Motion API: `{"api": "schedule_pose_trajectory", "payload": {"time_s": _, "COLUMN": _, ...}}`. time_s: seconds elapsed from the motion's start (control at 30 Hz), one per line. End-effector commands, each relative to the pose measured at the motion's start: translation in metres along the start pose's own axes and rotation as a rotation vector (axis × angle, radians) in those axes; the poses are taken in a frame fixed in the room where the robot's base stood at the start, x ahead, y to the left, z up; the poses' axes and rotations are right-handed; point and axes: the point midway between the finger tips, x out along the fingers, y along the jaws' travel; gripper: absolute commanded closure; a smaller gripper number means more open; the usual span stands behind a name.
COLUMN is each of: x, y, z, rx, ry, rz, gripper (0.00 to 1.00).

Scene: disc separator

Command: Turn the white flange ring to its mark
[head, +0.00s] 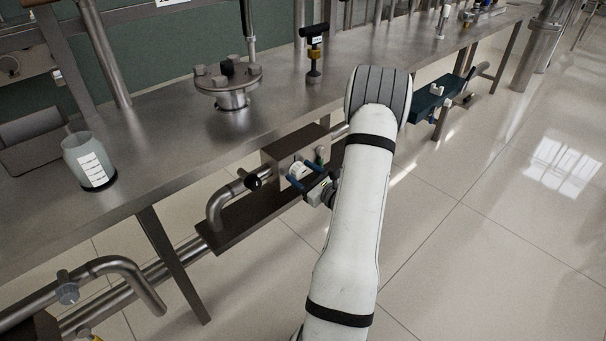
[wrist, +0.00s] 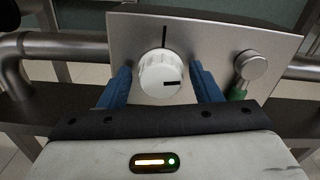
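The white flange ring (wrist: 160,72) sits on the front of a grey metal plate (wrist: 210,40). It has a ribbed rim and a black bar on its face that points right. A thin black mark line (wrist: 164,37) stands upright on the plate just above the ring. My gripper (wrist: 161,68) is open, with one blue finger on each side of the ring. A small gap seems to show on both sides. In the head view my gripper (head: 307,176) is at the plate below the bench, and the ring (head: 297,170) is partly hidden.
A silver round knob (wrist: 250,65) with a green part below it is right of the ring. Steel pipes (wrist: 65,46) run out from both sides of the plate. The steel bench top (head: 170,140) overhangs behind, and tiled floor (head: 440,260) is clear in front.

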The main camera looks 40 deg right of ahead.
Motion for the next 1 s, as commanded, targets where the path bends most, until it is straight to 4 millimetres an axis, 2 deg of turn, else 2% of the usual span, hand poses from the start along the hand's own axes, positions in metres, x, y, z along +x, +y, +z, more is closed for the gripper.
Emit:
{"api": "schedule_pose_trajectory", "payload": {"time_s": 0.37, "x": -0.005, "y": -0.001, "z": 0.0, "rx": 0.001, "ry": 0.001, "rz": -0.004, "gripper": 0.36}}
{"api": "schedule_pose_trajectory", "payload": {"time_s": 0.73, "x": -0.063, "y": -0.002, "z": 0.001, "rx": 0.003, "ry": 0.001, "rz": -0.006, "gripper": 0.36}}
{"api": "schedule_pose_trajectory", "payload": {"time_s": 0.87, "x": -0.075, "y": -0.001, "z": 0.0, "rx": 0.002, "ry": 0.001, "rz": -0.004, "gripper": 0.36}}
{"api": "schedule_pose_trajectory", "payload": {"time_s": 1.0, "x": -0.079, "y": 0.0, "z": 0.0, "rx": 0.001, "ry": 0.0, "rz": -0.001, "gripper": 0.36}}
